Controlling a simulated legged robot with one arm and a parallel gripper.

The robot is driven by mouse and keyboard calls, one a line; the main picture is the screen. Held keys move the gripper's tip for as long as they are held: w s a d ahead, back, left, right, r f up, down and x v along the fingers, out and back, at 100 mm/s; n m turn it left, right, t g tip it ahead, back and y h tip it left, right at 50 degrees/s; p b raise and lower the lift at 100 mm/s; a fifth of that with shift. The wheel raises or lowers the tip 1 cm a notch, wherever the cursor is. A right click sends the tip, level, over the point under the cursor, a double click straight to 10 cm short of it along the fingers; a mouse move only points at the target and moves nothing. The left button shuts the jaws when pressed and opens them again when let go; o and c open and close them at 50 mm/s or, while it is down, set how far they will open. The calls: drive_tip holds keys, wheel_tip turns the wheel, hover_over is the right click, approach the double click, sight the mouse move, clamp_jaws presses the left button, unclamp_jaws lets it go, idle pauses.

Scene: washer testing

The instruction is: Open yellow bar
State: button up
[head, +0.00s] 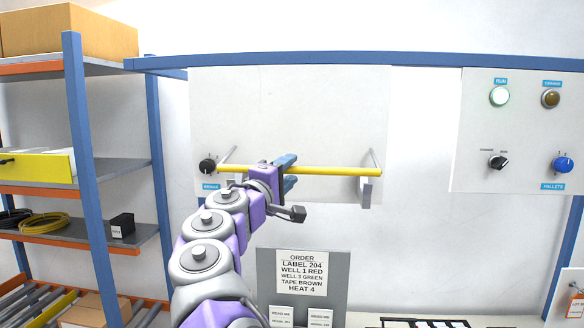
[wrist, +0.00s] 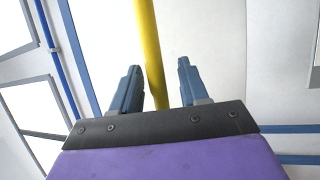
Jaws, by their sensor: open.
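The yellow bar (head: 325,171) runs level across the white panel (head: 300,110), between a bracket on the left and one on the right. My gripper (head: 288,172) is at the bar, left of its middle. In the wrist view, the bar (wrist: 150,45) passes between the two blue fingers of my gripper (wrist: 158,85), closer to the left one. The fingers are apart, with a gap on both sides of the bar. The left stretch of the bar is partly hidden behind my gripper in the head view.
A black knob (head: 207,166) sits at the bar's left end. A control panel (head: 525,130) with lights and knobs is at right. A blue-post shelf (head: 88,170) stands at left. An order sign (head: 302,275) is below the bar. Open space lies right of my arm.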

drive_tip(key=shift+w, duration=0.1)
drive_tip(key=shift+d+r, duration=0.15)
drive_tip(key=shift+d, duration=0.85)
drive_tip(key=shift+c, duration=0.7)
drive_tip(key=c, duration=0.3)
drive_tip(key=shift+a, duration=0.2)
clamp_jaws()
